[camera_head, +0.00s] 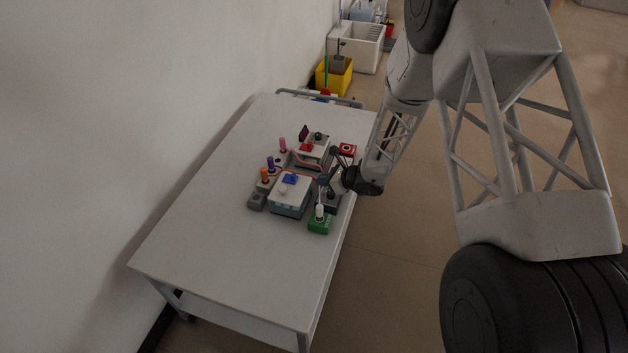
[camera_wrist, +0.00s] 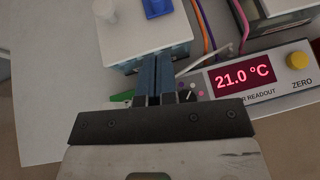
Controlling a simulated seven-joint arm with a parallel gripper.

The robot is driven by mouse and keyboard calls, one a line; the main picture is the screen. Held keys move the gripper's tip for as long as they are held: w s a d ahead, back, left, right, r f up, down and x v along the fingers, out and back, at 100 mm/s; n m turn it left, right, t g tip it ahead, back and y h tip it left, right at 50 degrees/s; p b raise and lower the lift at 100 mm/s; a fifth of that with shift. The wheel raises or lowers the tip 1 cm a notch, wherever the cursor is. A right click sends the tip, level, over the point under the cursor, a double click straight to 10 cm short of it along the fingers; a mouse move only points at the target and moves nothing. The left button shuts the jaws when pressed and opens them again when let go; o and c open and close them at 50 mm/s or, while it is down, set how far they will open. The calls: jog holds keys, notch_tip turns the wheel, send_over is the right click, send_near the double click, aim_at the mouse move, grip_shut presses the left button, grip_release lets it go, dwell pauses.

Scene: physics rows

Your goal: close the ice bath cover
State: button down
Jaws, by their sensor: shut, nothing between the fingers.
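A box with a white top and blue-grey sides (camera_head: 290,195), which may be the ice bath, stands on the table. A blue piece (camera_head: 290,178) and a small pale knob lie on its top. In the wrist view its white top (camera_wrist: 145,35) fills the upper left, with the blue piece (camera_wrist: 157,8) at the frame's edge. I cannot tell whether a cover is open or closed. My gripper (camera_head: 327,181) is just right of the box in the head view. In the wrist view my gripper (camera_wrist: 155,62) is shut and empty, its fingertips by the box's near edge.
A temperature readout (camera_wrist: 245,82) showing 21.0 °C, with a yellow knob (camera_wrist: 297,60), is right of my fingers. Cables run behind it. A green block (camera_head: 320,220) with a white-topped piece and a second white-topped box (camera_head: 312,150) flank the box. The table's near left (camera_head: 220,265) is clear.

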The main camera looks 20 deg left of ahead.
jog(key=shift+v, duration=2.3)
jog(key=s+d+r+n+g+h, duration=0.1)
jog(key=s+d+r+n, duration=0.25)
jog(key=r, duration=0.45)
jog(key=s+d+r+n+h, duration=0.1)
jog(key=s+d+r+n, duration=0.2)
jog(key=s+d+r, duration=0.35)
jog(key=s+d+r+n+g+h, duration=0.1)
jog(key=s+d+r+n, duration=0.2)
jog(key=r, duration=0.7)
jog(key=s+d+r+n+t+h, duration=0.1)
jog(key=s+d+r+n+h, duration=0.3)
jog(key=s+d+r, duration=0.3)
jog(key=s+d+r+n+t+h, duration=0.1)
jog(key=s+d+r+n+h, duration=0.3)
jog(key=s+d, duration=1.1)
notch_tip(320, 180, up, 3)
jog(key=shift+s+d+r+n+t+h, duration=0.1)
jog(key=shift+s+d+n+t+h, duration=0.25)
jog(key=shift+s+n, duration=0.7)
